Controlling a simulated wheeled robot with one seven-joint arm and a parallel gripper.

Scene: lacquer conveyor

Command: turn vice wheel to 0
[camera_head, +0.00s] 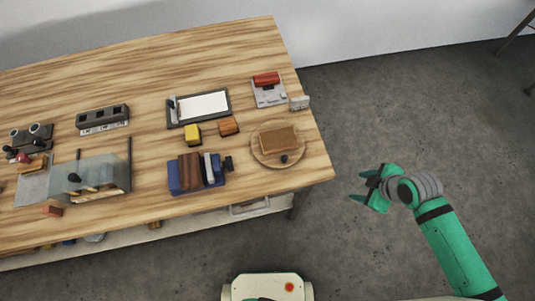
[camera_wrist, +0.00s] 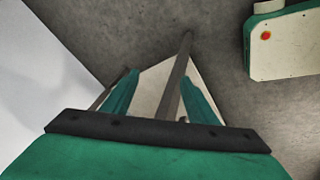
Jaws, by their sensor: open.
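The vice (camera_head: 176,185) is a blue block near the front edge of the wooden table, with a brown piece and a grey plate upright in it. A small dark part at its right end looks like the vice wheel (camera_head: 228,163); any marks or numbers on it are too small to read. My gripper (camera_head: 361,185) is off the table's right end, over the grey floor, well apart from the vice. It is open and empty, fingers pointing left. In the wrist view my gripper (camera_wrist: 158,88) shows two green fingers apart; the vice is not in that view.
A round board (camera_head: 262,157) with a brown block and dark knob lies right of the vice. Yellow (camera_head: 193,134) and orange (camera_head: 229,126) blocks sit behind it. A clear panel (camera_head: 103,174) stands left. A red-topped device (camera_head: 267,90) is at the back right. Floor right of the table is clear.

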